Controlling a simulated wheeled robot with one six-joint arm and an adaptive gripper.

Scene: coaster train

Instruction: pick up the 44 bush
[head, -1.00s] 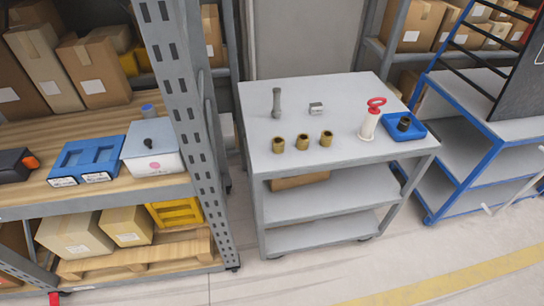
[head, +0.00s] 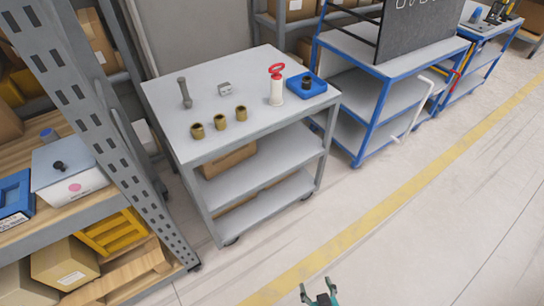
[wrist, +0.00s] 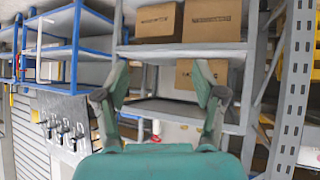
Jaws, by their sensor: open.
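Three brass bushes stand in a row on the grey cart's top (head: 160,95) in the head view: a left one (head: 198,131), a middle one (head: 219,122) and a right one (head: 241,114). I cannot read any size on them, so I cannot tell which is the 44 bush. A dark ring-shaped part (head: 306,82) sits in a blue tray (head: 318,90) at the cart's right end. My gripper (head: 317,285) is open and empty over the floor at the bottom, well apart from the cart. Its spread fingers also show in the wrist view (wrist: 160,85).
A grey pin (head: 185,93), a small metal block (head: 224,89) and a red-handled white tool (head: 277,86) share the cart top. A shelf upright (head: 95,130) stands left, a blue workbench (head: 375,65) right. The floor in front is clear.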

